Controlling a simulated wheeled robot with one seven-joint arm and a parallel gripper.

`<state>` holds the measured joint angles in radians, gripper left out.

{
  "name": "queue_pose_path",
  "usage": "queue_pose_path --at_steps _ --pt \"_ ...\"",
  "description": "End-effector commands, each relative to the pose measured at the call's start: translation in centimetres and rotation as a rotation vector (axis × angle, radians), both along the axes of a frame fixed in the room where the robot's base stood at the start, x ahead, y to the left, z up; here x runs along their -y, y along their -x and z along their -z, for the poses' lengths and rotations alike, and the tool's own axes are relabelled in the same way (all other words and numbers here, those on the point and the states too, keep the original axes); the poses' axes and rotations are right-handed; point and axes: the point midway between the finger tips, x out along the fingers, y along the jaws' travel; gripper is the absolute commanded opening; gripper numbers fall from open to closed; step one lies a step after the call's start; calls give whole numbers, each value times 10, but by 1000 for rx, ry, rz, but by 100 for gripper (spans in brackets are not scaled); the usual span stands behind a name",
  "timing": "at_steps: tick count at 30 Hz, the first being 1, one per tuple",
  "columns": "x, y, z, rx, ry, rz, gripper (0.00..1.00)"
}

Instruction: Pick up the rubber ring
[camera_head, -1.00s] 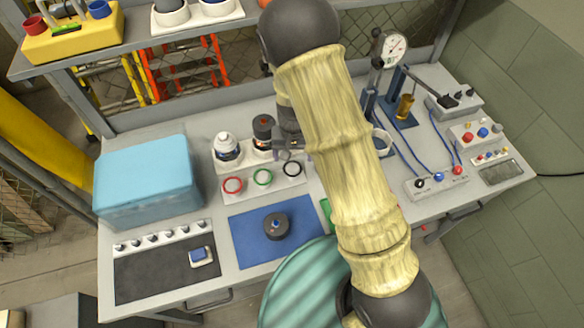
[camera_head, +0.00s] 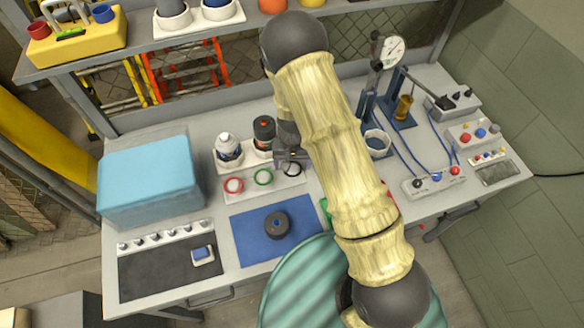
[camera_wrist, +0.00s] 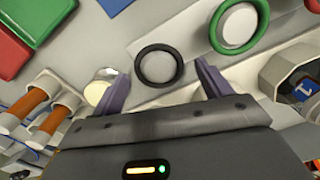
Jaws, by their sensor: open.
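The black rubber ring (camera_wrist: 159,65) lies flat around a pale round boss on a light holder plate. In the wrist view it sits ahead of and between the fingers of my gripper (camera_wrist: 162,78). My gripper is open, with nothing held. In the head view my gripper (camera_head: 292,157) hangs over the right end of the ring holder, and the black ring (camera_head: 292,169) is partly hidden by it and my arm. A green ring (camera_head: 264,177) and a red ring (camera_head: 233,185) lie to its left on the same holder.
Two bottles (camera_head: 228,148) stand behind the rings. A blue mat (camera_head: 249,249) with a dark round part (camera_head: 277,225) lies in front. A light blue box (camera_head: 150,178) is at left. A cup (camera_head: 377,146) and gauge stand (camera_head: 393,50) are to the right.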

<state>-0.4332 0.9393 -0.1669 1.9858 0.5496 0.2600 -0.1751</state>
Motion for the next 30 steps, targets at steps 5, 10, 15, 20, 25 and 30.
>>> queue_pose_path --at_steps 5,10,15,20,25,30 --pt "0 0 0 0 0 0 77" --pt "0 0 2 0 0 0 77" --pt "1 0 4 0 0 0 77" --pt "1 0 5 0 0 2 77" --pt "2 0 5 0 0 3 77" --pt "2 0 5 0 0 3 58"
